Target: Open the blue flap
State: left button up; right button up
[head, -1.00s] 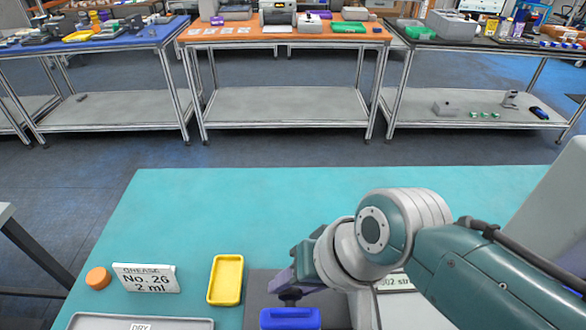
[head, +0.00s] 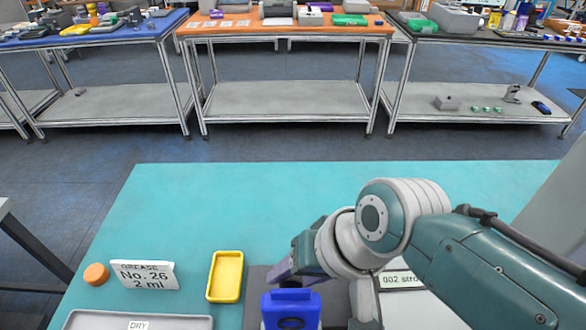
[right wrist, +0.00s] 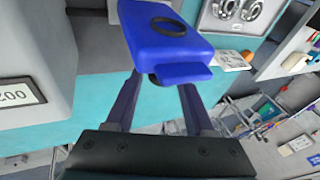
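In the right wrist view the flap (right wrist: 162,45) lies across the ends of my right gripper's (right wrist: 160,88) two purple fingers, which are spread apart. The right gripper (head: 284,270) is just behind the flap in the head view. I cannot tell whether the fingers touch it. My left gripper is not in view.
The table's far part is clear.

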jog(key=shift+o, duration=1.1)
jog(key=shift+r, duration=0.2)
jog(key=shift+d+r+p, duration=0.1)
jog(key=shift+r+p, duration=0.25)
jog(key=shift+r, duration=0.05)
jog(key=p+v, duration=0.2)
jog(key=v, duration=0.7)
jog(key=shift+p, duration=0.4)
jog(key=shift+f, duration=0.1)
jog(key=shift+c, duration=0.4)
